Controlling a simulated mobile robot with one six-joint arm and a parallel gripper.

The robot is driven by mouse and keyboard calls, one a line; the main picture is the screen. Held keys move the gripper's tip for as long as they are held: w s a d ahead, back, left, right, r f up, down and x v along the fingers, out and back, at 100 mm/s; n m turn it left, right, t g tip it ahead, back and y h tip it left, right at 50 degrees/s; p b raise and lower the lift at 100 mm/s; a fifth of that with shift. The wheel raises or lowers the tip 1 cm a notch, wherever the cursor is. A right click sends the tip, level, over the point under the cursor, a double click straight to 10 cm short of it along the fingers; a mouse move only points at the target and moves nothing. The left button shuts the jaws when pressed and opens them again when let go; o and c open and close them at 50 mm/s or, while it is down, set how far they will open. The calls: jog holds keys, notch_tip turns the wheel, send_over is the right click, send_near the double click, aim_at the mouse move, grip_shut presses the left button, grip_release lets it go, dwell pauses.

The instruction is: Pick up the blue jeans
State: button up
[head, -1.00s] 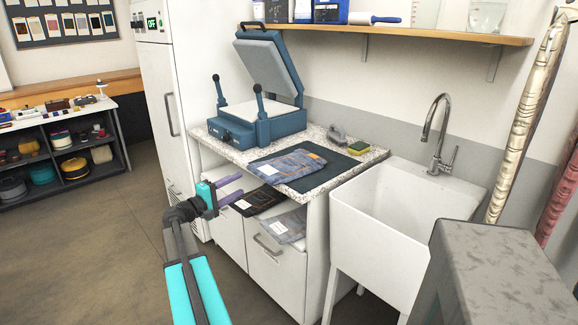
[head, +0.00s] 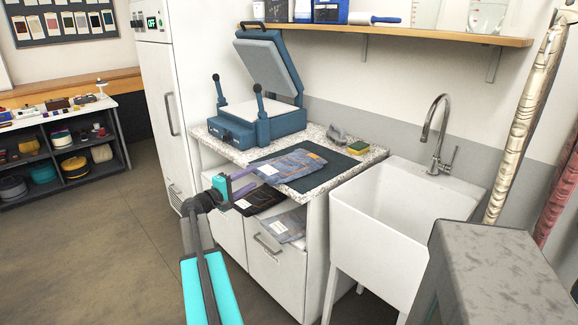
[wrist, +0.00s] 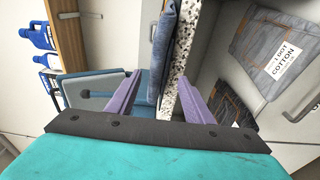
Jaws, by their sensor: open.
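The blue jeans (head: 288,165) lie folded flat on a dark mat (head: 330,168) on the speckled countertop. In the wrist view, the folded edge of the jeans (wrist: 163,42) shows edge-on beside the speckled counter edge (wrist: 183,55). My gripper (head: 249,181) is open and empty, at the counter's front left by the near edge of the jeans. In the wrist view its purple fingers (wrist: 161,82) stand apart, with the jeans and counter edge appearing between them. Whether either finger touches the jeans, I cannot tell.
A blue heat press (head: 258,125) stands behind. A white sink (head: 395,200) is to the right. Open floor (head: 110,240) lies left.

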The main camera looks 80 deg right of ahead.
aim_at(255, 175)
jog(key=shift+p+x, duration=0.45)
jog(key=shift+x, duration=1.85)
jog(key=shift+s+a+r, duration=0.1)
jog(key=shift+s+a, duration=0.05)
jog(key=shift+s, duration=0.05)
grip_shut()
